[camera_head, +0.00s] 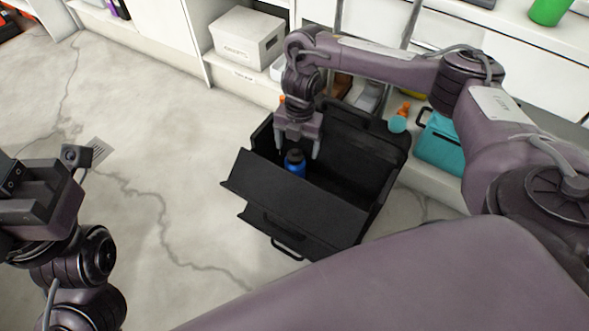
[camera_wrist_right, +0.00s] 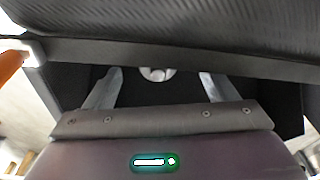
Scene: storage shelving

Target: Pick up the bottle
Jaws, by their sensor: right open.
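A blue bottle (camera_head: 295,168) with a dark cap stands inside an open black case (camera_head: 290,208) on the floor. My right gripper (camera_head: 297,150) points down into the case, with its two fingers apart on either side of the bottle's top. I cannot tell if they touch the bottle. In the right wrist view, the right gripper (camera_wrist_right: 162,82) shows both fingers spread, with a small pale round shape between them that I cannot identify. My left arm's end (camera_head: 40,195) is at the left edge; its fingers cannot be made out.
The case's wall and lid surround the gripper closely. A teal box (camera_head: 440,146) and an orange-topped bottle (camera_head: 400,118) are right of the case. A white carton (camera_head: 246,38) sits on the shelf behind. The cracked floor at left is mostly clear.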

